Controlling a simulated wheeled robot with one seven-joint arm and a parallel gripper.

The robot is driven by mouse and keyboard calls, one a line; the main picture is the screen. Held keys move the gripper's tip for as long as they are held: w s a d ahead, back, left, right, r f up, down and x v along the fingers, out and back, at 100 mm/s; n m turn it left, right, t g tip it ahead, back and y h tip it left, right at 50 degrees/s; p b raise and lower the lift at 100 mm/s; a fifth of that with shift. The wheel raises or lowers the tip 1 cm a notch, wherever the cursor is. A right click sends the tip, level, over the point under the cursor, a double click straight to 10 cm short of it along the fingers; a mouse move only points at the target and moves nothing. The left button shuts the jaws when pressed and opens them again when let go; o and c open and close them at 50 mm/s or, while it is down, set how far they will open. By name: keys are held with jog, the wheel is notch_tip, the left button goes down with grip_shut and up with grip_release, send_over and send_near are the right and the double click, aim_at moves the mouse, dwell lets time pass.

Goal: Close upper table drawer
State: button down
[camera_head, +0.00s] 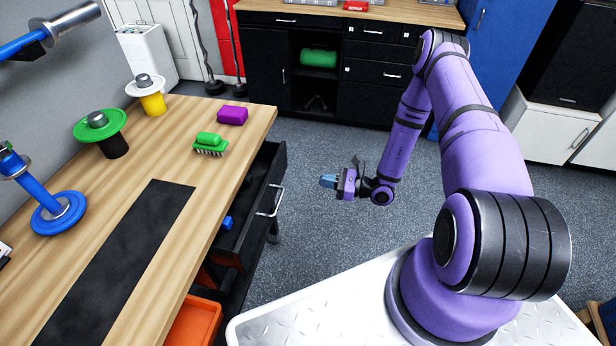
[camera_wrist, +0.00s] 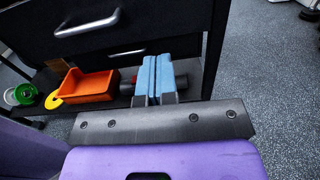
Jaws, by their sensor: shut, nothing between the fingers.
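The black upper drawer (camera_head: 258,180) of the wooden-topped table (camera_head: 185,175) stands pulled out on the table's right side. A small blue object (camera_head: 227,222) shows inside it. Its silver handle (camera_head: 271,201) faces my arm. My gripper (camera_head: 327,181) is to the right of the drawer front, apart from it, over the open floor. In the wrist view its blue fingers (camera_wrist: 153,78) are together with nothing between them. A black drawer front with a silver handle (camera_wrist: 88,22) shows at the upper left there, and a lower handle (camera_wrist: 127,53) shows beneath it.
An orange tray (camera_wrist: 92,85) sits on the table's lower shelf. On the tabletop are a green brush (camera_head: 210,146), a purple block (camera_head: 233,115) and a dark mat (camera_head: 120,265). Grey floor (camera_head: 330,145) is clear around my gripper. Black cabinets (camera_head: 265,60) stand behind.

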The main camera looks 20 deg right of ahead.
aim_at(280, 173)
jog(key=x, duration=1.3)
jog(key=shift+a, duration=0.1)
jog(key=x, duration=1.1)
jog(key=shift+w+a+r, duration=0.1)
jog(key=shift+w, duration=0.05)
